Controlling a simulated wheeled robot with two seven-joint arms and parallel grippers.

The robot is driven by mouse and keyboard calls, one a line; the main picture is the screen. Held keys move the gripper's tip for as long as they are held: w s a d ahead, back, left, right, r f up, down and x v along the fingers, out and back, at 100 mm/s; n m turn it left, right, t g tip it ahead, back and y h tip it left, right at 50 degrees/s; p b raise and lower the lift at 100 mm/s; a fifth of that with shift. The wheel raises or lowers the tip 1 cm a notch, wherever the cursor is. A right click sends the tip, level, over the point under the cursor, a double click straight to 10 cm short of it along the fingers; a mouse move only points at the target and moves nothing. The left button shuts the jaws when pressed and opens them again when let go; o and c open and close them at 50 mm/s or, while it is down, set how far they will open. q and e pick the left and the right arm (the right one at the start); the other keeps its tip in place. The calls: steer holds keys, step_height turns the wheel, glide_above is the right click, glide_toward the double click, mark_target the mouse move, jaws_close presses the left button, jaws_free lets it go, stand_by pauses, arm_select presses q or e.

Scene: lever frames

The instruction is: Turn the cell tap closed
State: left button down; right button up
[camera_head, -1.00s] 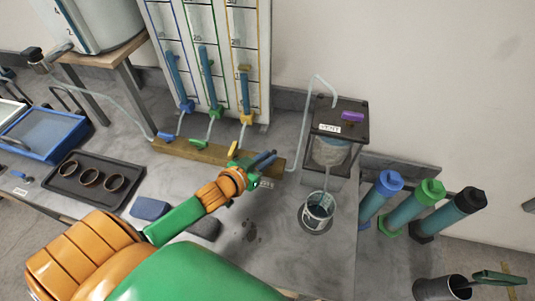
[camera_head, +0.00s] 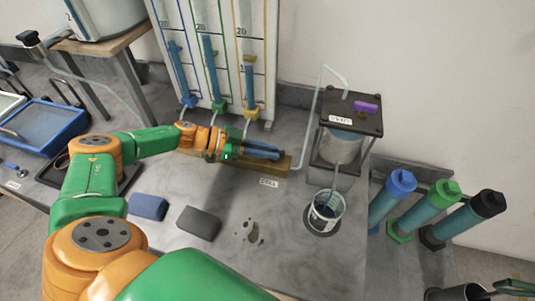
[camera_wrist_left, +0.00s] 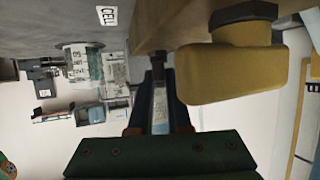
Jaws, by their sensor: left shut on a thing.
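A label reading CELL (camera_head: 269,182) lies on the bench in front of the right part of the wooden bar (camera_head: 285,168). My left gripper (camera_head: 268,152) is low over that bar in the head view, its fingers pointing right. In the left wrist view the gripper (camera_wrist_left: 160,75) is shut on a narrow pale piece close to the bar, which appears to be the cell tap's handle. The fingers hide most of it, so its angle cannot be read. A large yellow lever (camera_wrist_left: 235,75) stands close beside the fingers.
Blue (camera_head: 189,102), green (camera_head: 220,106) and yellow (camera_head: 251,114) fittings stand behind my left arm. Blue (camera_head: 148,207) and grey (camera_head: 198,223) blocks lie in front.

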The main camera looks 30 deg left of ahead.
arm_select(q)
steer(key=shift+w+m+g+h+b, duration=0.1)
steer(key=shift+m+g+h+b, duration=0.2)
steer(key=shift+m+g+h, duration=0.15)
steer(key=c, duration=0.9)
jaws_free()
steer(key=shift+o, duration=0.2)
steer(key=shift+w+d, duration=0.1)
steer(key=shift+d, duration=0.05)
steer(key=b+v, duration=0.2)
steer(key=v, duration=0.4)
steer(key=shift+a, duration=0.25)
steer(key=shift+a+r, duration=0.2)
steer(key=shift+r, duration=0.05)
